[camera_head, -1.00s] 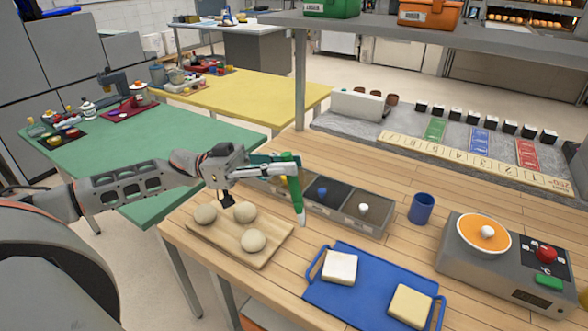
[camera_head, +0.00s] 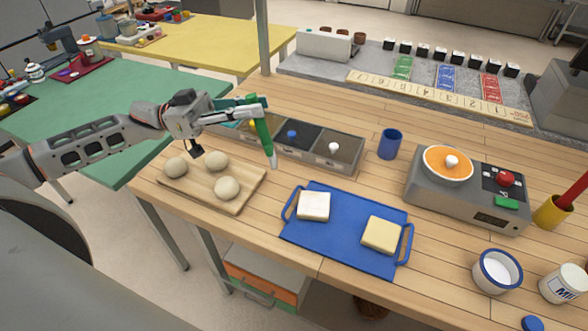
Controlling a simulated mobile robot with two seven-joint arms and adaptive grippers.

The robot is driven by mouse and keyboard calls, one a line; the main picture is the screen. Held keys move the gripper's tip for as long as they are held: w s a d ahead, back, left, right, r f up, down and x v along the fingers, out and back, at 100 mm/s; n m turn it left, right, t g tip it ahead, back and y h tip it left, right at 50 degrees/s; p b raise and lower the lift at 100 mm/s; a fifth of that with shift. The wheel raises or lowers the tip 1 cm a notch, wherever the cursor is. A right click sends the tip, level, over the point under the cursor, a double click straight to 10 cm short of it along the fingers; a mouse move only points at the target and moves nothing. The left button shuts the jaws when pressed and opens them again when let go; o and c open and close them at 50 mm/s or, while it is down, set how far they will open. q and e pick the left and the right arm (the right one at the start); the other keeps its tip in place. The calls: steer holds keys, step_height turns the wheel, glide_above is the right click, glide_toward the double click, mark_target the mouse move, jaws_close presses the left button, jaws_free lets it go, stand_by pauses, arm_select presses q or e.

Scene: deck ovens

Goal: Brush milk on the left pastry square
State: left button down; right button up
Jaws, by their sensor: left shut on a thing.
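The left pastry square (camera_head: 314,206) is pale and whitish and lies flat on the left of a blue tray (camera_head: 347,240). A second, yellower pastry square (camera_head: 382,235) lies on the right of the tray. My left gripper (camera_head: 256,112) is shut on a green brush (camera_head: 263,137), which points down above the bench, behind and left of the tray, apart from the pastry. A white bowl with a blue rim (camera_head: 498,271) and a white container with partly cut-off lettering starting "MI" (camera_head: 565,284) stand at the front right. My right gripper is not in view.
A wooden board (camera_head: 238,200) with three dough balls lies left of the tray. A row of bins (camera_head: 335,158), a blue cup (camera_head: 389,144) and a grey appliance with an orange plate (camera_head: 455,205) stand behind. A yellow cup (camera_head: 552,212) stands at right.

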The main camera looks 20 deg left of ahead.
arm_select(q)
steer(key=s+d+m+y+p, duration=0.3)
steer(key=d+p, duration=0.2)
steer(key=d, duration=0.7)
steer(key=f+b, duration=0.1)
steer(key=f, duration=0.1)
steer(key=f+b, duration=0.2)
steer(key=f, duration=0.1)
steer(key=shift+s+d+f, duration=0.1)
steer(key=shift+d+f, duration=0.1)
steer(key=shift+f, duration=0.15)
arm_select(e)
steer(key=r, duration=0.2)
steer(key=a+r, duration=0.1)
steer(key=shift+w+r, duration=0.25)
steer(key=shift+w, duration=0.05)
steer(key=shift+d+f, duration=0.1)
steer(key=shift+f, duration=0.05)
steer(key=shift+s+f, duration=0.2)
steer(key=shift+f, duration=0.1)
arm_select(q)
steer(key=shift+f, duration=0.45)
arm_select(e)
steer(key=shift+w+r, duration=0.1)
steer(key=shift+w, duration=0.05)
